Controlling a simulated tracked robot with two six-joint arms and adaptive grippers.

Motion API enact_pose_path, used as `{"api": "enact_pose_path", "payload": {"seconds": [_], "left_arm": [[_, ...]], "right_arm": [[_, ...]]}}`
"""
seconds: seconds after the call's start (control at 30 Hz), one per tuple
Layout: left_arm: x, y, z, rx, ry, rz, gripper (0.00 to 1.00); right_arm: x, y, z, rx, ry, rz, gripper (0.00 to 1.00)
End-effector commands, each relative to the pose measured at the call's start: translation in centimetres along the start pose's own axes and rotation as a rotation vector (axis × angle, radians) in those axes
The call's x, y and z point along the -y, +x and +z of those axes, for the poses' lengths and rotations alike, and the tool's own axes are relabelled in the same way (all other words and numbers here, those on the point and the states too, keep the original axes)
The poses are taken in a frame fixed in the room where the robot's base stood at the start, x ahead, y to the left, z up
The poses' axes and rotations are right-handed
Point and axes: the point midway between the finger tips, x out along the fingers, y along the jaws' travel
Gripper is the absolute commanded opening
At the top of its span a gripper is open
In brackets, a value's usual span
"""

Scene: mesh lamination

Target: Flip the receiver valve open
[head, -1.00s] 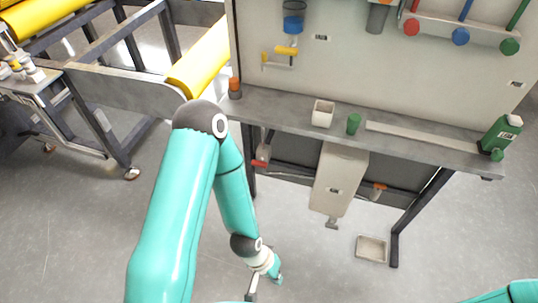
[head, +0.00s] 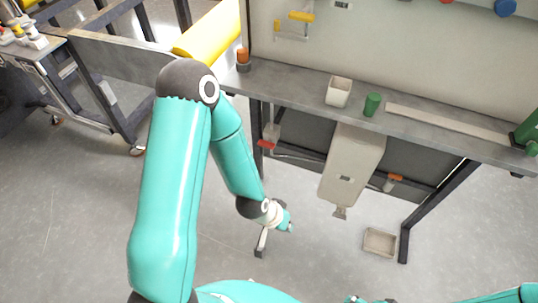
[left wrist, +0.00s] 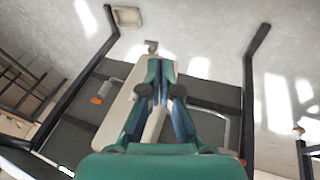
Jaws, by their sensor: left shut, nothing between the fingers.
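A beige tank (head: 352,165) hangs under the bench, with a small grey outlet (head: 340,212) at its bottom. A red handle (head: 266,143) sits on a fitting left of it and an orange handle (head: 395,177) right of it. No label I can read says which is the receiver valve. My left gripper (head: 288,222) is low in front of the bench, left of the tank and apart from it. In the left wrist view its teal fingers (left wrist: 160,64) are shut and empty, covering part of the tank (left wrist: 118,120); the orange handle (left wrist: 97,100) shows left. My right gripper's fingers cannot be made out.
The bench (head: 300,96) carries a white cup (head: 338,91), a green cylinder (head: 372,104) and an orange-topped piece (head: 243,58). A shallow tray (head: 380,242) lies on the floor near a bench leg (head: 432,205). A yellow roller (head: 208,36) is at upper left.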

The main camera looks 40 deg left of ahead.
Motion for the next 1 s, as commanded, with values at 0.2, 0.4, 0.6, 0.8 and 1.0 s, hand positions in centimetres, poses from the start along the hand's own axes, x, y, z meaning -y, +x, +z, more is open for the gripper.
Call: {"api": "enact_pose_path", "payload": {"seconds": [0.2, 0.4, 0.6, 0.8, 1.0], "left_arm": [[5.3, 1.6, -8.3, -0.385, 0.068, -0.070, 0.00], [9.2, -1.9, -13.3, -0.713, 0.121, -0.168, 0.00], [11.8, -6.2, -15.1, -0.943, 0.151, -0.260, 0.00], [12.7, -8.7, -15.4, -1.037, 0.161, -0.305, 0.00], [12.7, -9.2, -15.5, -1.045, 0.162, -0.309, 0.00]], "right_arm": [[-3.9, 10.7, -0.1, 0.001, 0.000, 0.000, 0.77], [-6.5, 17.9, -0.1, 0.000, 0.000, 0.000, 0.77], [-8.1, 22.5, -0.1, 0.000, 0.000, 0.000, 0.77], [-8.6, 23.9, -0.1, 0.000, 0.000, 0.000, 0.77], [-8.6, 23.7, -0.1, 0.000, 0.000, 0.000, 0.77]]}}
